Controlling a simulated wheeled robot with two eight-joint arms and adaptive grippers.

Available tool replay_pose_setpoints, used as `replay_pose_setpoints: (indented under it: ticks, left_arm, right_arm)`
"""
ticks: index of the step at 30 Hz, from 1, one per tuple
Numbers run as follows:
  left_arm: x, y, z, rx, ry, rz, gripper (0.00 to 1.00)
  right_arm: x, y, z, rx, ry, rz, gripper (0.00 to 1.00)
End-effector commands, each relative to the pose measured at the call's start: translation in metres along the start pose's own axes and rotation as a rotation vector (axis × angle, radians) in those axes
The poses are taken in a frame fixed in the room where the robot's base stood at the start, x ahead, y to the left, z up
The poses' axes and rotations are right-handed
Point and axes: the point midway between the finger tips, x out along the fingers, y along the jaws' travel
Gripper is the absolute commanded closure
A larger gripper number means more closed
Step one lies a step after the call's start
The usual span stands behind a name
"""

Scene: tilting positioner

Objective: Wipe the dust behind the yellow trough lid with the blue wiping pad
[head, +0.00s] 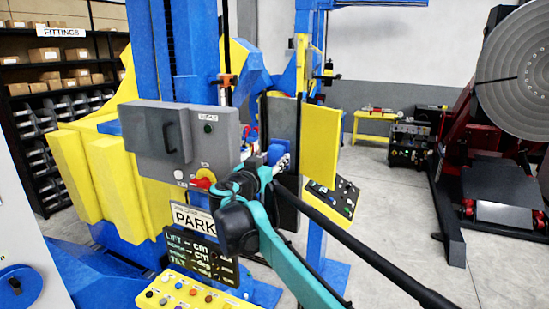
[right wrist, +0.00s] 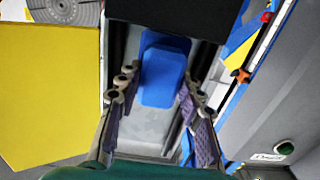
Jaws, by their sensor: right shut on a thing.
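The yellow trough lid (head: 320,142) stands upright and open in the middle of the head view. It also fills the left of the right wrist view (right wrist: 48,88). My right gripper (head: 278,162) is just left of the lid, in front of the column. In the right wrist view, its two fingers (right wrist: 157,98) are on either side of the blue wiping pad (right wrist: 164,68), shut on it. The pad is in front of a grey channel (right wrist: 150,128) beside the lid. Pale mottling shows there; I cannot tell whether it is dust. My left gripper is out of view.
A grey control box (head: 150,135) with a red-yellow switch is close left of my right gripper. Below are a PARK sign (head: 193,218) and a button panel (head: 185,291). A black pendant panel (head: 333,198) hangs below the lid. Floor right of it is clear.

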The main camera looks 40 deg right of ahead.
Motion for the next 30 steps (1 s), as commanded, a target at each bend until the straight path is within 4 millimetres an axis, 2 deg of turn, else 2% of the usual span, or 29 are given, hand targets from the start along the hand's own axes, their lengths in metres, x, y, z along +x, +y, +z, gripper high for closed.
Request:
replay_pose_setpoints:
  ticks: [9, 24, 30]
  left_arm:
    - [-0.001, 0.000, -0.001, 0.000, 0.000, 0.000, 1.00]
    - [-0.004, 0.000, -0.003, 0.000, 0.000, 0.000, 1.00]
    - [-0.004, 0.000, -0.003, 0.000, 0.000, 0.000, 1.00]
  right_arm:
    - [-0.003, 0.000, -0.001, 0.000, 0.000, -0.001, 0.86]
    - [-0.054, -0.001, -0.001, 0.000, 0.000, -0.002, 0.86]
    - [-0.060, 0.000, -0.001, 0.000, 0.000, -0.001, 0.86]
